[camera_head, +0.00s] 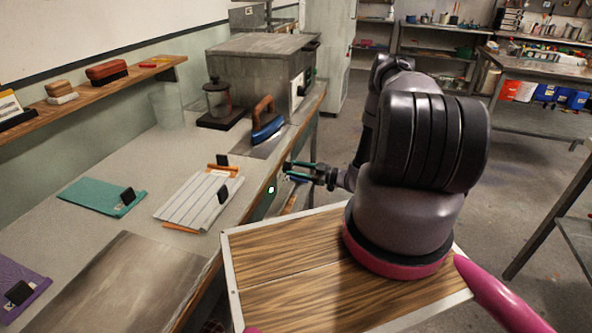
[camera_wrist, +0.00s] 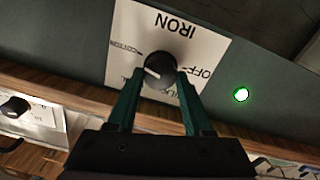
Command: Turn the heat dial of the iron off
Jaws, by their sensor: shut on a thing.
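The heat dial (camera_wrist: 160,66) is a round black knob with a white pointer mark, on a white plate (camera_wrist: 190,35) labelled IRON that appears upside down in the wrist view. The pointer mark lies toward the left and slightly down, away from the OFF label on the right. COTTON is printed at the left, and other lettering is partly hidden by the fingers. My gripper (camera_wrist: 160,80) has its dark green fingers on both sides of the dial, shut on it. In the head view my gripper (camera_head: 300,172) is at the bench front.
A green lamp (camera_wrist: 240,94) glows beside the plate. Another black dial (camera_wrist: 15,106) on a white plate shows at the left. The bench (camera_head: 120,165) holds clipped boards, a dark press pot (camera_head: 218,100) and a large grey box (camera_head: 255,70).

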